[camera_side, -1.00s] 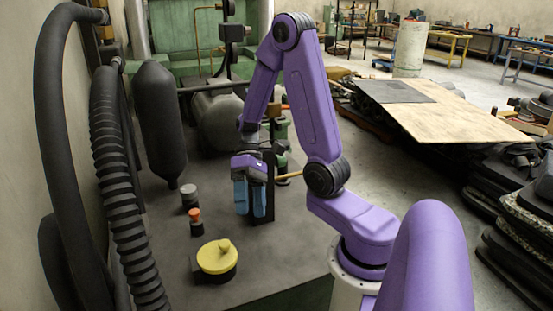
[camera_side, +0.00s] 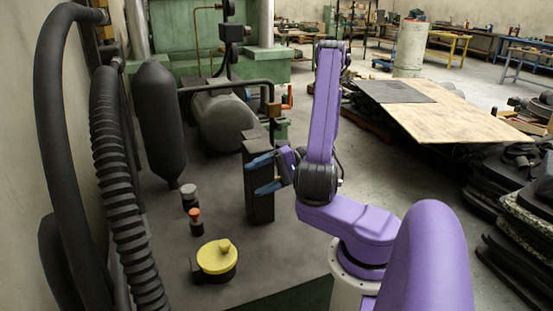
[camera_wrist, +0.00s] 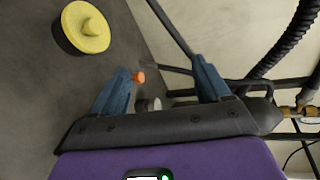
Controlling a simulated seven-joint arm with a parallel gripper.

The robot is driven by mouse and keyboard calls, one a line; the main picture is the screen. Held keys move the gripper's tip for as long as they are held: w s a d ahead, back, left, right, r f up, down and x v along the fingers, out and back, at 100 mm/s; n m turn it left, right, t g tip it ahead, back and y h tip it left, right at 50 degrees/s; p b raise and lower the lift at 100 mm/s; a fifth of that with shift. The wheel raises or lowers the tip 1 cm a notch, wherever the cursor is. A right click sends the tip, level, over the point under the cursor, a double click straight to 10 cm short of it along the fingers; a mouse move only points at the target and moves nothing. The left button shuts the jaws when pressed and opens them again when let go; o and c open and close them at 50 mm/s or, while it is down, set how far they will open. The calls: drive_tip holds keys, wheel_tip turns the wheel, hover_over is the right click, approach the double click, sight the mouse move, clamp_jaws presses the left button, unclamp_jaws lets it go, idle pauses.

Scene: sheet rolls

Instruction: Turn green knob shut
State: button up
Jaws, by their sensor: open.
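I cannot make out a green knob in either view. My gripper (camera_side: 255,177) is open, with blue fingers pointing left in front of a dark upright post (camera_side: 260,208) in the side view. I cannot tell whether they touch the post. In the wrist view the gripper (camera_wrist: 161,68) has nothing between its fingertips. A yellow round knob (camera_side: 217,258) on a black base sits at the front; it also shows at upper left in the wrist view (camera_wrist: 88,25). A small orange-topped knob (camera_side: 195,214) and a grey-capped one (camera_side: 189,194) stand behind it.
Black hoses (camera_side: 120,190) and a dark hanging cylinder (camera_side: 160,125) line the left side. A grey tank (camera_side: 222,122) and green machinery (camera_side: 180,67) stand behind the post. The dark bench top between the yellow knob and the post is clear.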

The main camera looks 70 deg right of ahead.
drive_tip(key=s+d+f+m+t+h, duration=0.3)
drive_tip(key=s+d+m+t+h, duration=0.2)
drive_tip(key=s+d+m+h, duration=0.95)
drive_tip(key=w+d+n, duration=0.1)
drive_tip(key=w, duration=0.4)
drive_tip(key=w+d+n+h, duration=0.1)
drive_tip(key=w, duration=0.5)
drive_tip(key=w+d+n+h, duration=0.1)
drive_tip(key=w, duration=0.5)
drive_tip(key=shift+f+n+h, duration=0.25)
drive_tip(key=shift+f, duration=0.05)
drive_tip(key=c, duration=0.9)
